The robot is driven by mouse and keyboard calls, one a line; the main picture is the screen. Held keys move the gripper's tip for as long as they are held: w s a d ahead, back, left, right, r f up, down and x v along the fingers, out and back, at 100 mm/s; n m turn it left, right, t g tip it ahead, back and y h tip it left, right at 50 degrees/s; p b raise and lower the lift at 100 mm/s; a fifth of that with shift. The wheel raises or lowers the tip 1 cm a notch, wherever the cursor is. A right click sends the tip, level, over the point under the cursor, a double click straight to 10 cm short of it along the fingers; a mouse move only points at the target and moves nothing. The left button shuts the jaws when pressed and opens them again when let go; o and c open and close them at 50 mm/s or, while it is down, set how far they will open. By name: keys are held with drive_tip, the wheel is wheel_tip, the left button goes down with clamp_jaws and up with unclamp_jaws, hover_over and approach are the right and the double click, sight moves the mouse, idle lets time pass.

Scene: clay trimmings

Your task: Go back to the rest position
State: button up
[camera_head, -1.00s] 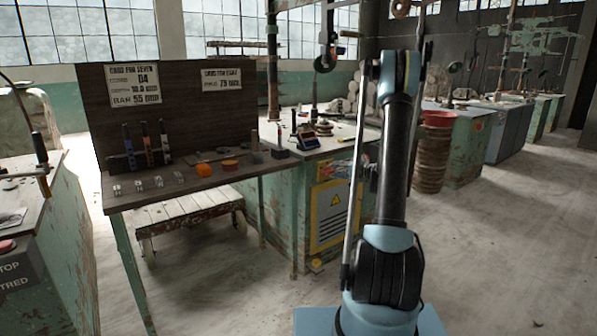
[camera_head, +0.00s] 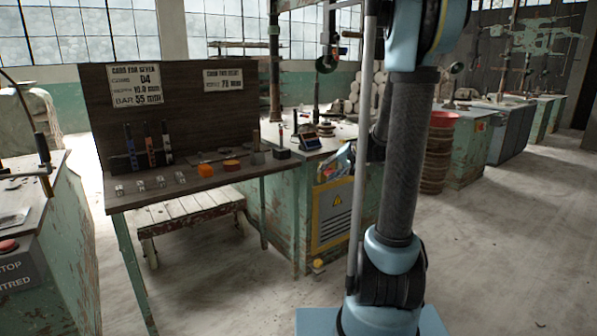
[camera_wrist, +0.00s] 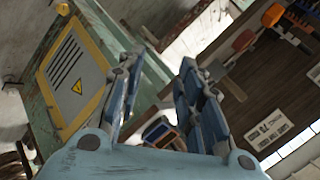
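My gripper (camera_wrist: 160,80) shows in the wrist view with its two blue fingers apart and nothing between them. It is tilted relative to the scene and points toward the dark wooden bench and the green cabinet. In the head view my arm rises upright at centre right, its upper part cut off by the top edge. My gripper is not clearly seen there. The wooden bench (camera_head: 215,182) stands at left, with two orange pieces (camera_head: 205,170) (camera_head: 232,165) lying on it. Orange pieces also show at the upper right of the wrist view (camera_wrist: 272,14).
A wooden trolley (camera_head: 180,213) is under the bench. A red bowl (camera_head: 444,119) tops a rusty stack (camera_head: 437,160). The floor at right is clear.

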drive_tip(key=s+d+f+n+g+h, duration=0.1)
drive_tip(key=s+d+f+h, duration=0.1)
drive_tip(key=s, duration=0.9)
drive_tip(key=s+d+f+n+g+h, duration=0.1)
drive_tip(key=s+d+f+h, duration=0.1)
drive_tip(key=s, duration=1)
drive_tip(key=s+d+f+n+g+h, duration=0.1)
drive_tip(key=s+d+f+g+h, duration=0.1)
drive_tip(key=s, duration=1)
wheel_tip(320, 180, down, 2)
drive_tip(key=shift+s+d+f+n+h, duration=0.15)
drive_tip(key=shift+d+n+h, duration=0.25)
drive_tip(key=shift+d+h, duration=0.25)
